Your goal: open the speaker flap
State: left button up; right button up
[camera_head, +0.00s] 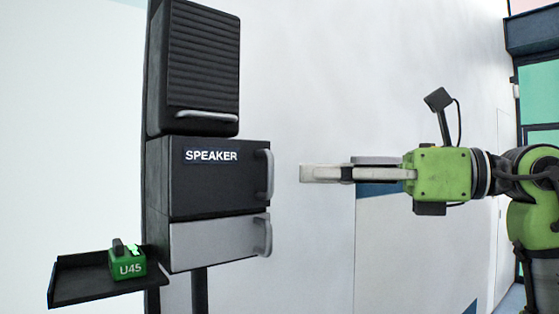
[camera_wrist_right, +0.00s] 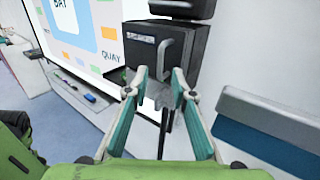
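The speaker flap (camera_head: 215,188) is a dark panel with a white SPEAKER label, shut flush on its cabinet, with a grey upright handle (camera_head: 265,174) at its right edge. My right gripper (camera_head: 303,173) points left at about the handle's height, with a gap between its tips and the handle. In the right wrist view, the fingers (camera_wrist_right: 160,85) are apart and empty; the flap's handle (camera_wrist_right: 163,58) shows beyond them, roughly between the tips. My left gripper is in neither view.
A ribbed dark flap (camera_head: 198,65) with a handle is above, and a grey flap (camera_head: 215,243) with its own handle below. A small tray (camera_head: 75,288) holding a green U45 block (camera_head: 127,264) juts out at lower left. A wall panel (camera_wrist_right: 270,125) stands right of the gripper.

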aim_at(226, 175)
jog(key=p+x, duration=0.2)
jog(key=x, duration=0.4)
jog(key=shift+w+a, duration=0.15)
jog(key=shift+a, duration=0.1)
grip_shut()
